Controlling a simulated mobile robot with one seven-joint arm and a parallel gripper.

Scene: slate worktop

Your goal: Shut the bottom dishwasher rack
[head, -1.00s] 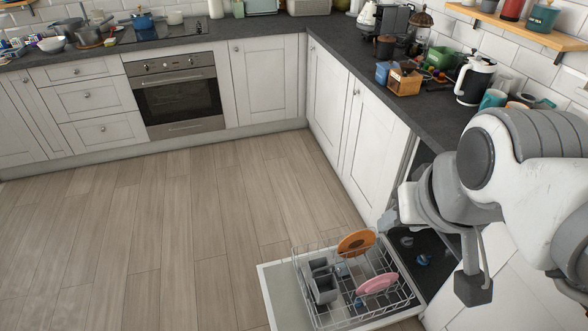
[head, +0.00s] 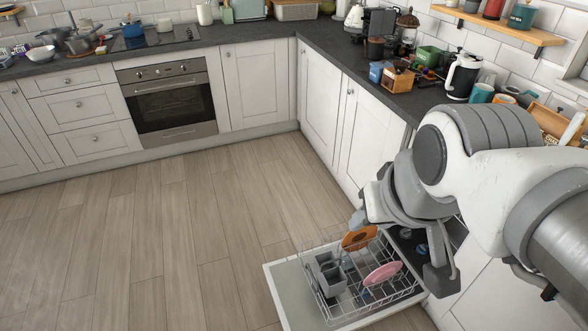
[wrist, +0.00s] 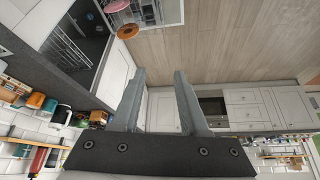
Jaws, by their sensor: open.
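The bottom dishwasher rack (head: 338,313) is a wire basket pulled out over the lowered dishwasher door (head: 288,290). It holds an orange plate (head: 359,238), a pink plate (head: 383,274) and a grey cutlery basket (head: 329,274). My gripper (wrist: 159,74) is open and empty, with both fingers showing in the wrist view. In the head view my gripper is above the rack's far side, near the orange plate, apart from the rack as far as I can tell. The orange plate also shows in the wrist view (wrist: 130,31). My arm hides part of the dishwasher opening.
Another wire rack (wrist: 70,42) shows inside the dishwasher cavity in the wrist view. The worktop (head: 330,50) runs above the dishwasher, with mugs and a kettle (head: 463,77) on it. The wooden floor (head: 150,240) left of the door is clear.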

